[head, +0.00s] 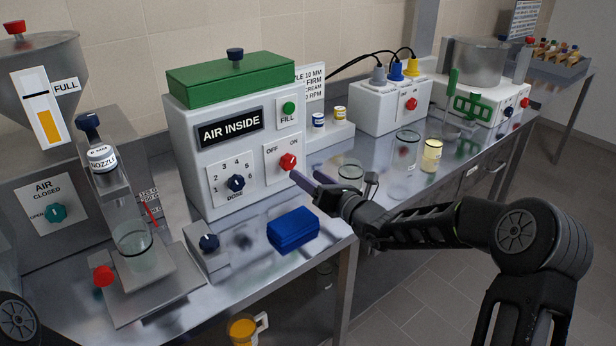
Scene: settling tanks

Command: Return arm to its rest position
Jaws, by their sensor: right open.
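My right arm reaches in from the right, and its gripper (308,180) is open and empty. Its fingertips are close to the red OFF/ON knob (288,161) on the white AIR INSIDE machine (237,181). I cannot tell whether a fingertip touches the knob. The knob sits under the ON side of its label. The gripper hangs above the steel bench (358,222), behind and to the right of a blue block (293,230). My left gripper is not in view.
A glass beaker (350,171) stands just behind my right gripper. A taller glass (405,152) and a yellow-filled glass (432,156) stand further right. At left are the nozzle stand (113,186) and a beaker (133,246). Free floor (420,285) shows in front.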

